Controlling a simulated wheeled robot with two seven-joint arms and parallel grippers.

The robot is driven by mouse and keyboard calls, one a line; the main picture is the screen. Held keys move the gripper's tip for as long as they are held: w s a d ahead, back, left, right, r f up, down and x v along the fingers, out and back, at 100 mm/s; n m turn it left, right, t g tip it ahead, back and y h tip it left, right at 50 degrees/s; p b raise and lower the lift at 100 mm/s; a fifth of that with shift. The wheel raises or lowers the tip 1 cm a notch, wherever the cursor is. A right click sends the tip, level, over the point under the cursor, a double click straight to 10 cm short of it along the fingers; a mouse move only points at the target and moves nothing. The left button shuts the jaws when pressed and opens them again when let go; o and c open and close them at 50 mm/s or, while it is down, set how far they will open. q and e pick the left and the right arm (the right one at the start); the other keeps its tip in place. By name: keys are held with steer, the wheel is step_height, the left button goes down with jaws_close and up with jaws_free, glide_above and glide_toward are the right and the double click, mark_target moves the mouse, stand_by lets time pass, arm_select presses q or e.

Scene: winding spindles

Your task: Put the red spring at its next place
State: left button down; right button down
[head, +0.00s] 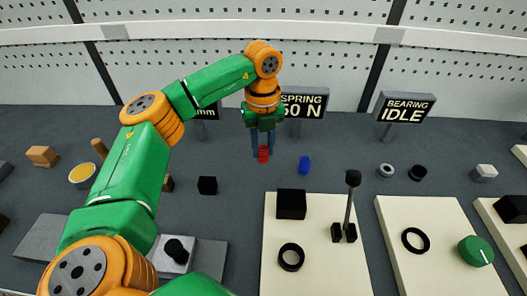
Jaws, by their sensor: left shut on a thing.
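The red spring (263,157) is at the far middle of the grey table, in front of the spring sign (308,103). My left gripper (263,146) points down and is shut on the red spring. The spring is upright between its blue fingers, and its upper part is hidden by them. I cannot tell whether the spring's lower end touches the table. A blue spring (304,165) stands a little to the right, apart from the gripper. My right gripper is not in view.
A cream board (320,270) carries a black block, a black ring and a lever-like post. Another cream board (435,270) lies to its right. A grey ring (385,170) and black ring (418,172) stand before the bearing sign (405,106). A black cube (207,186) is left.

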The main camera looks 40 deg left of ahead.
mark_target(263, 157)
arm_select(q)
steer(key=shift+w+a+f+p, duration=0.15)
steer(key=shift+f+p, duration=0.4)
steer(key=shift+f, duration=1.35)
steer(key=shift+f, duration=0.2)
steer(key=c, duration=0.6)
jaws_free()
steer(key=shift+r, duration=0.1)
step_height(263, 157, up, 12)
steer(key=shift+r+b, duration=0.2)
steer(key=shift+b, duration=0.25)
